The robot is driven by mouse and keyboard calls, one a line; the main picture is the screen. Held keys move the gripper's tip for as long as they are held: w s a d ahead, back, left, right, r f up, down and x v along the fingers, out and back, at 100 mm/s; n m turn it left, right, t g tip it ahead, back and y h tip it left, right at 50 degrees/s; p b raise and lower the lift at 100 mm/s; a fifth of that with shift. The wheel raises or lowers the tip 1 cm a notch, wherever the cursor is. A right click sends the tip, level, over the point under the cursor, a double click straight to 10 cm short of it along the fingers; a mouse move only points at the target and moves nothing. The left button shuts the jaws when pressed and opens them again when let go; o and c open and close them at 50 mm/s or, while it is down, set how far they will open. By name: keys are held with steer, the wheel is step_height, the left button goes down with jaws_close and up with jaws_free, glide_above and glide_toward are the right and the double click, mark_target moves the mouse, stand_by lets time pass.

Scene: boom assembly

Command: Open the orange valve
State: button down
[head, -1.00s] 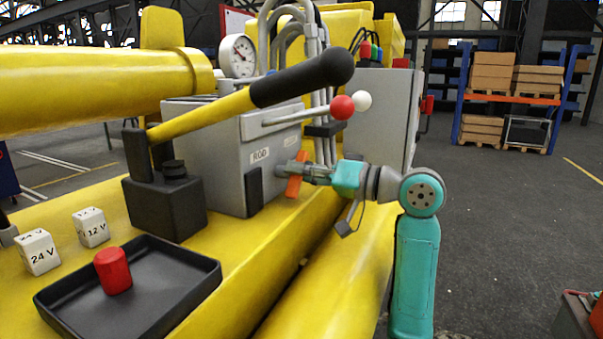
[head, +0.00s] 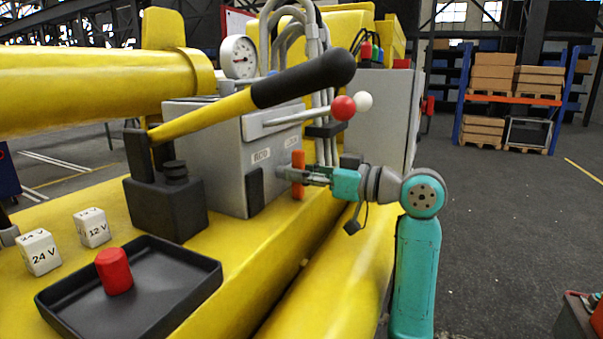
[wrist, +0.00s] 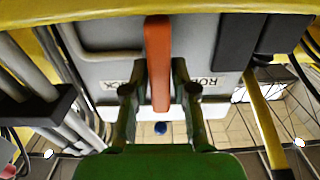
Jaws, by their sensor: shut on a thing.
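The orange valve (head: 298,175) is a flat handle on the side of the grey box (head: 225,150). It stands about upright in the head view. In the wrist view the valve handle (wrist: 158,62) runs lengthwise between the fingers of my gripper (wrist: 160,85). My gripper (head: 308,175) is shut on the handle, reaching it from the right in the head view. The fingers hide part of the handle, and the valve's pivot cannot be made out.
A yellow lever with a black grip (head: 300,78) slants above my gripper. Red and white knobs (head: 344,107) and hoses are close by. A black tray (head: 130,300) with a red cylinder (head: 114,272) and marked cubes (head: 92,228) are at left. Open floor is at right.

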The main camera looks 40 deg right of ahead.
steer(key=shift+f, duration=0.1)
stand_by(0.4)
steer(key=c, duration=1)
jaws_free()
steer(key=shift+c, duration=0.2)
steer(key=v, duration=1.2)
steer(key=shift+s, duration=0.1)
